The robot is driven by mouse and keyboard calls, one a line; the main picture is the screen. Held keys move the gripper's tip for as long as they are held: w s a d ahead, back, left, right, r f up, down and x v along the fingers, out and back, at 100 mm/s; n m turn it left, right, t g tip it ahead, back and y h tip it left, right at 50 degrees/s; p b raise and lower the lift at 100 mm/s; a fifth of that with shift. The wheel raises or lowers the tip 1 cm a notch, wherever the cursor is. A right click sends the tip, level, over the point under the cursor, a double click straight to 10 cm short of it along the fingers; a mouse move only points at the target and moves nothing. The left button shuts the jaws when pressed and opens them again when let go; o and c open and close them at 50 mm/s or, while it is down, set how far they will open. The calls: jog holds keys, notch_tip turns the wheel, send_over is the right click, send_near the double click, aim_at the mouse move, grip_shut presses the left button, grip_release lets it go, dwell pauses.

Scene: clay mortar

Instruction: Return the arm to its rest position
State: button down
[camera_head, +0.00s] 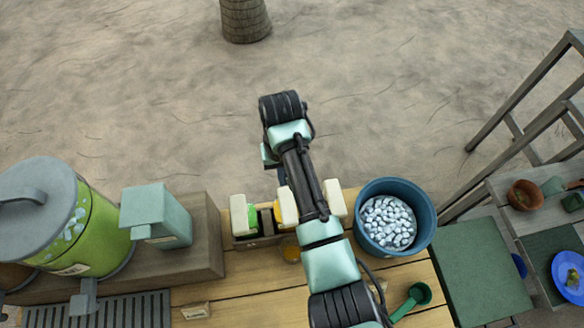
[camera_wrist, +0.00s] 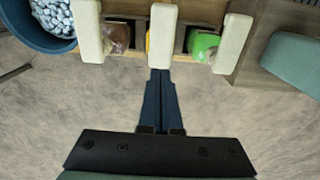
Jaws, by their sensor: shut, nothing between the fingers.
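My arm (camera_head: 328,262) reaches forward from the bottom of the head view over the wooden counter, and its bent wrist is beyond the counter's far edge, above the sand. The fingers are mostly hidden there. In the wrist view my gripper (camera_wrist: 161,73) shows as two dark blue fingers pressed together, with nothing between them. The fingertips appear just below the middle cream upright of a small rack (camera_wrist: 163,35) in the picture; I cannot tell whether they touch it.
The rack's cream upright (camera_head: 239,216) stands on the wooden counter (camera_head: 250,285) with green and yellow items. A blue bucket of pale pebbles (camera_head: 359,222) is close right of my arm. Open sand lies beyond.

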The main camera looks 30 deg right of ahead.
jog(key=shift+r+p, duration=0.5)
jog(key=shift+r, duration=0.3)
jog(key=w+a+r+n+t+b, duration=0.1)
jog(key=w+a+r+t+b, duration=0.2)
jog(key=w+r+t, duration=0.35)
jog(key=w+a+r+n+t+b, duration=0.1)
jog(key=w+a+r+t+b, duration=0.25)
jog(key=w+r, duration=0.5)
jog(key=a+r+t+b, duration=0.1)
jog(key=a+r+t, duration=0.15)
jog(key=r, duration=0.35)
jog(key=a+r+t+b, duration=0.1)
jog(key=r+t+b, duration=0.15)
jog(key=r, duration=0.45)
jog(key=s+a+r+t+b, duration=0.2)
jog(key=s+r+t, duration=0.4)
jog(key=s+r, duration=0.4)
jog(key=s+a+r+n+t+b, duration=0.1)
jog(key=s+a+r+t+b, duration=0.1)
jog(key=s+r+t, duration=0.4)
jog(key=s+r+b, duration=0.1)
jog(key=s+r, duration=0.3)
jog(key=r, duration=0.3)
jog(key=shift+s, duration=0.15)
